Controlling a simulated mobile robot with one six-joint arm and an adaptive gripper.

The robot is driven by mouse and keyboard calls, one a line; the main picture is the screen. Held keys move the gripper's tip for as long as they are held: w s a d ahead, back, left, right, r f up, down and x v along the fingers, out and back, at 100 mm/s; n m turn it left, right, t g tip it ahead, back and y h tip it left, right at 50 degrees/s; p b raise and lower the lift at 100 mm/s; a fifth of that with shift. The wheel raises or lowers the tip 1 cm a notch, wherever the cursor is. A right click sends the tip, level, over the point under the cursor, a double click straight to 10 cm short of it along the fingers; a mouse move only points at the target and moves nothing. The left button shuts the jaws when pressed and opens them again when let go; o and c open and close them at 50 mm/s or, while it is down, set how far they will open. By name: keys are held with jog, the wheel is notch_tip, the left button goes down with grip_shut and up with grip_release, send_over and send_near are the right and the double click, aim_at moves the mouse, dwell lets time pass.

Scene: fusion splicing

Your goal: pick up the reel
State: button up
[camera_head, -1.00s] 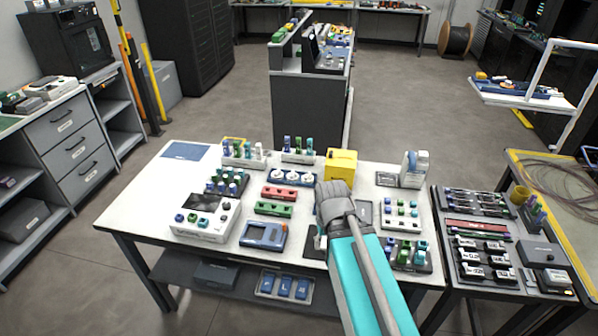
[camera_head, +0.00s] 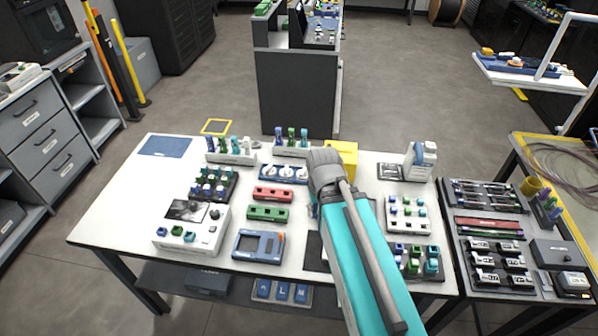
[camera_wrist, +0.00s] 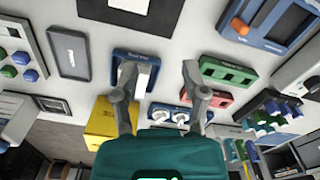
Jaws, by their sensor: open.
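White reels sit in a blue tray (camera_head: 283,174) at the back middle of the white table. The tray also shows in the wrist view (camera_wrist: 181,115), with two white reels (camera_wrist: 160,115) visible beyond the fingers. My gripper (camera_wrist: 157,72) is open with nothing between its fingers, pointing down over the table. A blue holder (camera_wrist: 122,62) with a white part lies below and partly behind the left finger. In the head view my gripper's fingertips are hidden behind my wrist and arm, just right of the reel tray.
A yellow box (camera_head: 344,150) stands close behind my wrist. Red (camera_head: 272,194) and green (camera_head: 268,213) racks lie in front of the reel tray. Upright tubes in a white rack (camera_head: 292,147) stand behind it.

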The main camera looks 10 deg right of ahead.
aim_at(302, 170)
jog(key=shift+d, duration=0.15)
jog(key=shift+o, duration=2.4)
jog(key=shift+w, duration=0.3)
jog(key=shift+o, duration=0.6)
jog(key=w+r+m+p, duration=0.1)
jog(key=w+m, duration=0.6)
jog(key=w, duration=2.2)
jog(key=shift+d, duration=0.35)
jog(key=shift+f, duration=0.2)
notch_tip(302, 170, down, 8)
jog(key=b, duration=0.8)
jog(key=shift+f+b, duration=0.15)
jog(key=shift+b, duration=0.15)
jog(key=shift+f, duration=0.1)
